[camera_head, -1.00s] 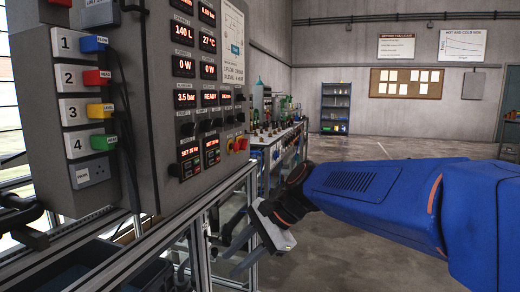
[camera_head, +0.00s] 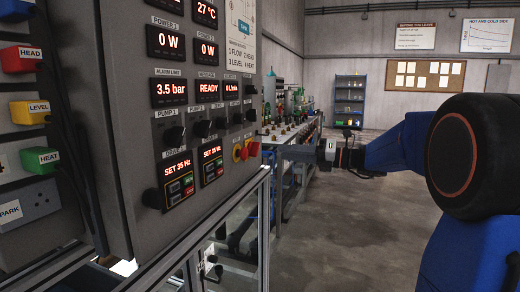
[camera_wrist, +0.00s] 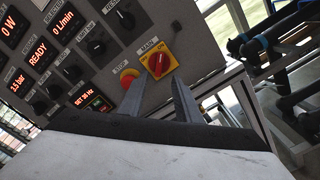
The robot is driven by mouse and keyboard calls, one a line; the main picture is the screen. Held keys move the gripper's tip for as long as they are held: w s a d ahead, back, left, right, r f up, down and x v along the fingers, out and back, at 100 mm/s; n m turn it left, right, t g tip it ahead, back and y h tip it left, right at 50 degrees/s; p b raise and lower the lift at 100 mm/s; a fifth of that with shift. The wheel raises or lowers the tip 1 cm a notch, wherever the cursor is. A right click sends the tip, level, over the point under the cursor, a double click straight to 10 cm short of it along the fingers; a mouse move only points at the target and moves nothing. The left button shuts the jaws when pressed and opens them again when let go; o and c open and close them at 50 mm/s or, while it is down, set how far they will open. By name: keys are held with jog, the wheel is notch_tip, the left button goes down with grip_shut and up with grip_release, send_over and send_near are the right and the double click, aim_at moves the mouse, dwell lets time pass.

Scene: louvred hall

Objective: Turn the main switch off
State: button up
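The main switch is a red rotary knob on a yellow square plate, labelled MAIN, at the panel's lower right edge. I see no contact. In the head view my gripper (camera_head: 323,150) is right of the panel, its fingers hard to make out.
The red STOP button (camera_wrist: 127,77) sits close beside the main switch. Several black knobs (camera_wrist: 95,47) and lit displays (camera_head: 207,89) fill the panel. A metal frame (camera_head: 262,225) stands below it. A workbench (camera_head: 292,150) with equipment stands behind. The floor at right is open.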

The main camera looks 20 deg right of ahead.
aim_at(258, 150)
jog(key=shift+x, duration=4.95)
jog(key=shift+s, duration=0.1)
grip_shut()
